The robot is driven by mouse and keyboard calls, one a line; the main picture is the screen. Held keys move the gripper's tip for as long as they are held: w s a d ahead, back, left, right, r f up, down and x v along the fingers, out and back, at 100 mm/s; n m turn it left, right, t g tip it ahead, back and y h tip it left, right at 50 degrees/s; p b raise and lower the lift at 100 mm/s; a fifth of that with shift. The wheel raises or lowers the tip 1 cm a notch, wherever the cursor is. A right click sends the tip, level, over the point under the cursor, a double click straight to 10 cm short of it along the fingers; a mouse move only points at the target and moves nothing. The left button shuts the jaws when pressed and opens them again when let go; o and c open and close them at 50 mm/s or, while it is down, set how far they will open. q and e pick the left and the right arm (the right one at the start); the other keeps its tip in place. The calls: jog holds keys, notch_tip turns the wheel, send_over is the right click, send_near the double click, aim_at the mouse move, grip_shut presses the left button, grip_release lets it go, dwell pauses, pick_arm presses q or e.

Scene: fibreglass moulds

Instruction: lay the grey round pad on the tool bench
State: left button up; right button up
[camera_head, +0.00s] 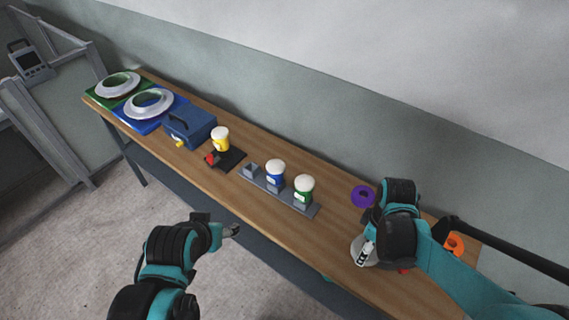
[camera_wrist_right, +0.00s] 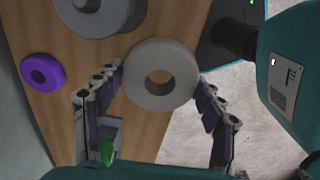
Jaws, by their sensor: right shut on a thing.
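The grey round pad (camera_wrist_right: 160,53) is a thick ring with a hole in its middle. In the right wrist view it sits between the fingertips of my right gripper (camera_wrist_right: 160,80), which is shut on it. The wooden tool bench (camera_wrist_right: 68,104) shows behind it; I cannot tell whether the pad touches the bench. In the head view my right gripper (camera_head: 364,254) is over the bench's right part (camera_head: 330,240), with a pale grey round edge beside it, mostly hidden. My left gripper (camera_head: 230,230) is in front of the bench, seemingly empty; its jaw opening is unclear.
A larger grey disc (camera_wrist_right: 110,20) and a purple ring (camera_wrist_right: 42,72) lie near the pad. An orange ring (camera_head: 454,243) is at the bench's right end. Further left are a yellow cup (camera_head: 220,140), blue toolbox (camera_head: 188,128) and two moulds.

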jog(key=b, duration=0.4)
send_over(331, 241)
notch_tip(331, 241, down, 7)
jog(key=shift+s, duration=0.1)
notch_tip(331, 241, down, 4)
jog(key=shift+a+r+b, duration=0.1)
jog(key=shift+b, duration=0.55)
jog(key=shift+f, duration=0.35)
jog(key=o, duration=1.1)
jog(key=shift+r, duration=0.1)
